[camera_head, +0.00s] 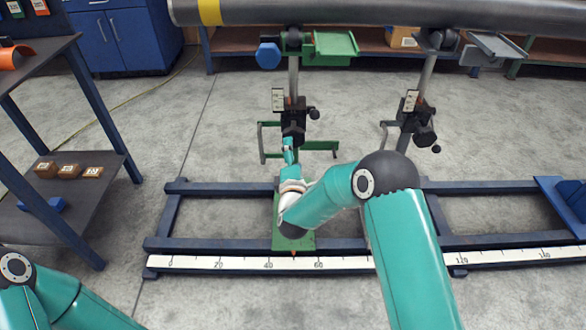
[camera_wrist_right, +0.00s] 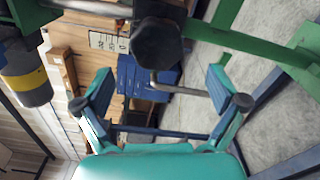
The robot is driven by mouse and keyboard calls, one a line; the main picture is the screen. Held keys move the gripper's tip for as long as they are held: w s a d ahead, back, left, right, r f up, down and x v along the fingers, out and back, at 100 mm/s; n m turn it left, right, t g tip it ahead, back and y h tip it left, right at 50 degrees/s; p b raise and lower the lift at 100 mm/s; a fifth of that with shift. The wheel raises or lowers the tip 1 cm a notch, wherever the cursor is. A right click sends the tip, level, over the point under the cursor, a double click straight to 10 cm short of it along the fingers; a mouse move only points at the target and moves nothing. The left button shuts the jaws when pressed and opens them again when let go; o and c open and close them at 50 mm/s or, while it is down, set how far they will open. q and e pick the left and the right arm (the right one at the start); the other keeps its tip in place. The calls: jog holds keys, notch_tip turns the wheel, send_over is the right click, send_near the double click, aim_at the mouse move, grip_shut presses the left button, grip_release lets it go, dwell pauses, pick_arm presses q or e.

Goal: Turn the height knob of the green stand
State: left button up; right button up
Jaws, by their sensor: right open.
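The green stand (camera_head: 329,50) stands under the pipe, with its green foot on the blue rail frame. Its dark height knob (camera_head: 293,128) sits on the post, with a small ball handle (camera_head: 313,113) out to the right. In the right wrist view the knob (camera_wrist_right: 156,43) is a dark faceted block with a bent metal rod (camera_wrist_right: 178,90) below it. My right gripper (camera_head: 289,146) is in front of the knob, partly hiding it. The wrist view shows its two fingers (camera_wrist_right: 160,82) apart and empty, with the knob beyond the fingertips. My left gripper is out of view.
The grey pipe (camera_head: 370,14) runs across the top. A grey stand (camera_head: 410,120) with a similar knob stands to the right. The blue rail frame (camera_head: 490,187) carries a white scale (camera_head: 210,263). A shelf table (camera_head: 70,180) with small blocks is at left.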

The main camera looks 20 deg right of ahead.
jog(key=v, duration=0.5)
jog(key=shift+s+a, duration=0.15)
jog(key=shift+s, duration=0.2)
